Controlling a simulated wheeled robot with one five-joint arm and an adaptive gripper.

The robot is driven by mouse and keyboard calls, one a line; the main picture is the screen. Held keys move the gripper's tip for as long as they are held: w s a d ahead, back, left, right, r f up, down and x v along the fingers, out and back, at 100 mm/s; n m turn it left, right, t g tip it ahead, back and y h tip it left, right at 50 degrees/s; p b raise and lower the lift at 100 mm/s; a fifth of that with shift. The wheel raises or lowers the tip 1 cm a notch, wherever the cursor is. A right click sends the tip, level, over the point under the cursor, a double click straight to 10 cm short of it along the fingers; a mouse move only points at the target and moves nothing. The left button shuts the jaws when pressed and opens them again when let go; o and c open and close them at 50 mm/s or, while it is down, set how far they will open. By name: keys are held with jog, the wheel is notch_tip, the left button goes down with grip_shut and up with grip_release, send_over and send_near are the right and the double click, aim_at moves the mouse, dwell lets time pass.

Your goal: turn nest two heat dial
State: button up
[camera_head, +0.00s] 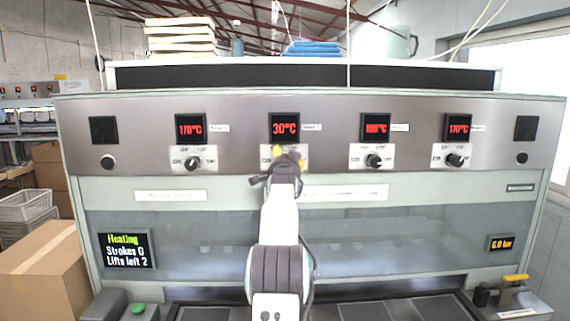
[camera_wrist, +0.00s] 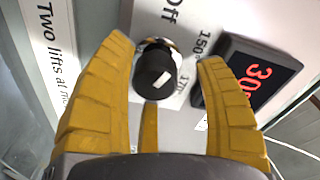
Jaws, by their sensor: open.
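The nest two heat dial is a black knob (camera_wrist: 156,72) with a white pointer mark. In the wrist view it sits between the yellow fingers of my gripper (camera_wrist: 160,90), a little beyond them. The pointer mark slants to the upper right in that view; "Off" and "150" are printed nearby. My gripper is open around the knob, with visible room to the right finger. In the head view my gripper (camera_head: 288,158) is in front of the second dial plate (camera_head: 265,155) and hides the knob. The display above it (camera_head: 285,128) reads 30°C.
The neighbouring dials, left (camera_head: 193,163) and right (camera_head: 374,160), are on the same panel (camera_head: 235,160); their displays read 170°C and apparently 180°C. A far right dial (camera_head: 455,160) sits under 170°C. The status screen (camera_head: 127,250) reads Heating, Strokes 0, Lifts left 2.

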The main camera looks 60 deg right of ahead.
jog(key=shift+a+f, duration=0.1)
jog(key=shift+f, duration=0.05)
jog(key=shift+a, duration=0.1)
jog(key=v, duration=1.1)
jog(key=shift+s+a, duration=0.25)
jog(key=shift+a, duration=0.05)
dwell(0.5)
